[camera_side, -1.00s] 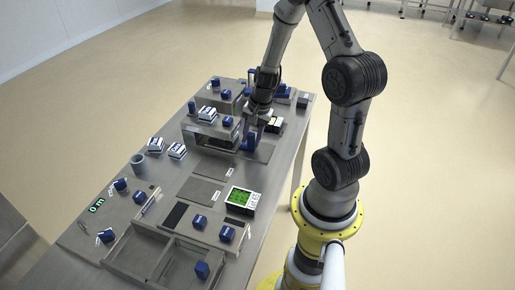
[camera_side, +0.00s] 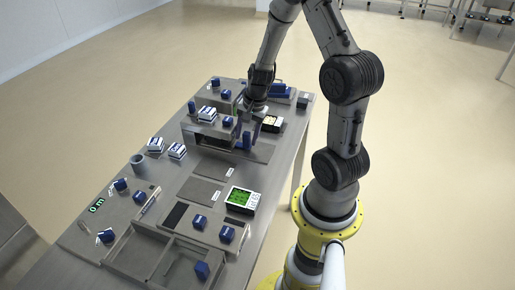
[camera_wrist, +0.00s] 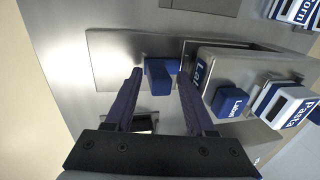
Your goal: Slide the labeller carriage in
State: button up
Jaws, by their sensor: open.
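The labeller carriage shows a blue handle (camera_wrist: 160,76) on a flat grey plate (camera_wrist: 112,58) in the wrist view. The handle sits beside the open side of the grey labeller housing (camera_wrist: 232,62). In the side view the handle (camera_side: 247,141) stands at the housing's right end. My gripper (camera_wrist: 160,73) is open, with one dark finger on each side of the handle. I see gaps between fingers and handle in the wrist view. My gripper (camera_side: 254,126) partly hides this area in the side view. How far the carriage is in cannot be told.
Blue-and-white packs (camera_side: 207,113) and a blue block (camera_side: 228,121) sit on top of the housing, close to my gripper. A dark box with a pale top (camera_side: 271,124) stands just to the right. A green-screen panel (camera_side: 242,200) and flat plates lie nearer the front.

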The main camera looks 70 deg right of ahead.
jog(key=shift+w+v, duration=0.2)
jog(key=shift+v, duration=0.85)
jog(key=shift+w+v, duration=0.25)
jog(key=shift+v, duration=0.8)
jog(key=shift+w+v, duration=0.2)
jog(key=shift+v, duration=0.9)
jog(key=shift+r, duration=0.1)
jog(key=s+a+r+n+t, duration=0.2)
jog(key=a+r+n, duration=0.7)
jog(key=a+r, duration=0.35)
jog(key=s+a+r+n+t, duration=0.1)
jog(key=s+a+r+n, duration=0.2)
jog(key=s+a+n, duration=0.4)
jog(key=s+n, duration=0.2)
jog(key=s, duration=0.1)
jog(key=shift+a+r, duration=0.25)
jog(key=shift+r, duration=0.15)
